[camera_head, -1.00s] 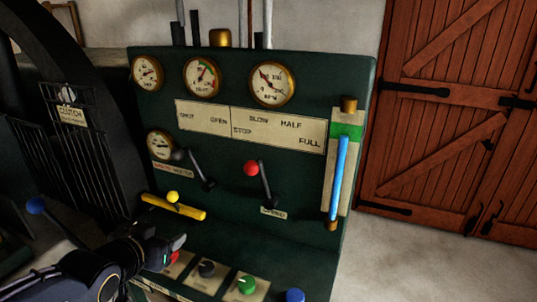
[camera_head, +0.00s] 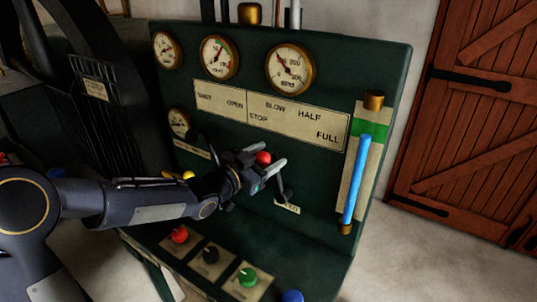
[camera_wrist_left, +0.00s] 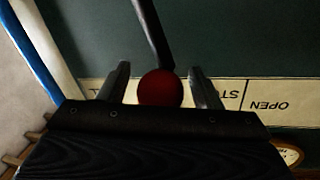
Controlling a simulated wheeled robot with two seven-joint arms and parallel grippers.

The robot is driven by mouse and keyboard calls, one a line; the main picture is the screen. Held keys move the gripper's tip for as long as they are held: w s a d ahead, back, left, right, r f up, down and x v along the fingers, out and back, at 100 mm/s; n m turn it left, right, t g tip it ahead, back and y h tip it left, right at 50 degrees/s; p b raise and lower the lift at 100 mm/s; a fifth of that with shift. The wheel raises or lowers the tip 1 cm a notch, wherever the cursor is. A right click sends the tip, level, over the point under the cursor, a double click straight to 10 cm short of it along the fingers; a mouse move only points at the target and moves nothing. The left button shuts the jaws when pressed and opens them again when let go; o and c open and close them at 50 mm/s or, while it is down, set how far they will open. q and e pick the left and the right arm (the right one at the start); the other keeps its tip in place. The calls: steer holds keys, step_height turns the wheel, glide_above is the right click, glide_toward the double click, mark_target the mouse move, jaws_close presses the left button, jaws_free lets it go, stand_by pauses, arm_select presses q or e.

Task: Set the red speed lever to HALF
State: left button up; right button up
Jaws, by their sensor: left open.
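The red ball knob of the speed lever (camera_head: 263,158) sits in front of the green panel, below the SLOW and STOP marks on the label plate (camera_head: 290,116). The lever's lower end is by the small plate (camera_head: 288,207), and my gripper covers part of its shaft. My left gripper (camera_head: 266,165) is open, with its fingers on either side of the red knob. In the left wrist view the knob (camera_wrist_left: 160,88) lies between the two open fingers (camera_wrist_left: 160,90), with a gap visible at each side. My right gripper is not in view.
A blue gauge tube (camera_head: 356,180) stands to the right of the lever. Red (camera_head: 179,235), black (camera_head: 211,254) and green (camera_head: 247,277) knobs line the lower ledge, with a blue one (camera_head: 292,296) beyond. Dial gauges (camera_head: 290,69) sit above. My left arm hides part of the yellow-knobbed handle.

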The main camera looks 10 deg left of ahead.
arm_select(q)
steer(key=shift+w+d, duration=0.2)
steer(key=shift+w, duration=0.05)
jaws_close()
steer(key=s+d+m+b, duration=0.2)
steer(key=d+m+b, duration=0.3)
steer(key=b, duration=0.4)
steer(key=shift+s+d+g+y, duration=0.25)
steer(key=shift+d+g+y, duration=0.15)
steer(key=shift+d, duration=0.05)
steer(key=shift+f, duration=0.1)
